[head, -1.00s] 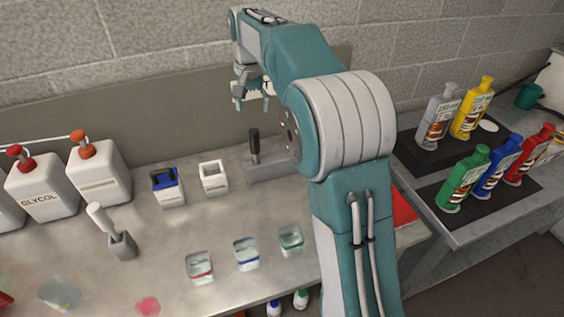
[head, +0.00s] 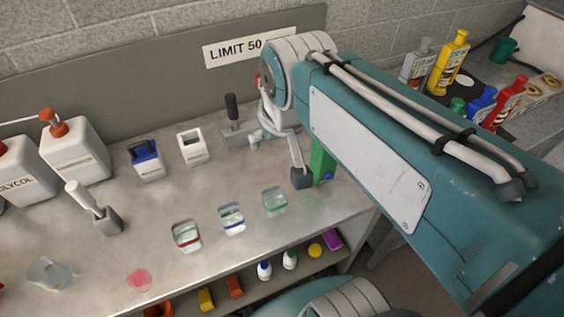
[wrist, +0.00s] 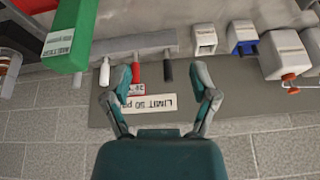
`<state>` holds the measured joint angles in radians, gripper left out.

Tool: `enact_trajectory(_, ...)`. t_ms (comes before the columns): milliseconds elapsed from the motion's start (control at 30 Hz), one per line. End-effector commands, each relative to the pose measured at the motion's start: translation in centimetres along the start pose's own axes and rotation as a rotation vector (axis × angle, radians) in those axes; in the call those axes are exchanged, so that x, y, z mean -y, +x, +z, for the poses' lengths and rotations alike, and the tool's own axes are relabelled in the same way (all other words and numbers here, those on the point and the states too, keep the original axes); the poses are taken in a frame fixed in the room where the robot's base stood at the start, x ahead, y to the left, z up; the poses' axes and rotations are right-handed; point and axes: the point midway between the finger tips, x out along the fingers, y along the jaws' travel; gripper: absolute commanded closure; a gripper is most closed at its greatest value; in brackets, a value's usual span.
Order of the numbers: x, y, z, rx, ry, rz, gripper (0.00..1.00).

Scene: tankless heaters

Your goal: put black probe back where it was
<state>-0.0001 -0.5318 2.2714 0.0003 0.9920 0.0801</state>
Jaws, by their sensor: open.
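The black probe (head: 232,107) stands upright in a grey rack (head: 236,134) at the back of the bench. In the wrist view, which is upside down, the black probe (wrist: 168,70) shows beside a red probe (wrist: 137,71) and a white probe (wrist: 104,71), all in the grey rack (wrist: 130,46). My gripper (head: 276,160) is open and empty, right of the black probe in the head view. In the wrist view the black probe appears between the fingertips of my gripper (wrist: 162,78), but I see no contact.
A green meter box (head: 322,162) stands beside my gripper. Red-, blue- and green-banded beakers (head: 186,237) stand in front. A white-handled tool (head: 84,197) sits in a grey holder at left. A blue-topped container (head: 147,160), a white container (head: 193,148) and jugs (head: 75,150) line the back.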

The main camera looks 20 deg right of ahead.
Motion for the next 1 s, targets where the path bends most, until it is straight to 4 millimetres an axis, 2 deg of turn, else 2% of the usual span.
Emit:
enact_trajectory(33, -0.1, 0.0, 1.6, -0.020, -0.015, -0.001, 0.25)
enact_trajectory(100, -0.3, 0.3, 3.4, -0.042, -0.038, -0.002, 0.25)
enact_trajectory(200, -0.4, 0.8, 5.3, -0.066, -0.063, -0.003, 0.25)
enact_trajectory(300, -0.5, 1.1, 6.2, -0.081, -0.076, -0.003, 0.25)
enact_trajectory(1000, -0.5, 1.3, 6.5, -0.082, -0.080, -0.003, 0.25)
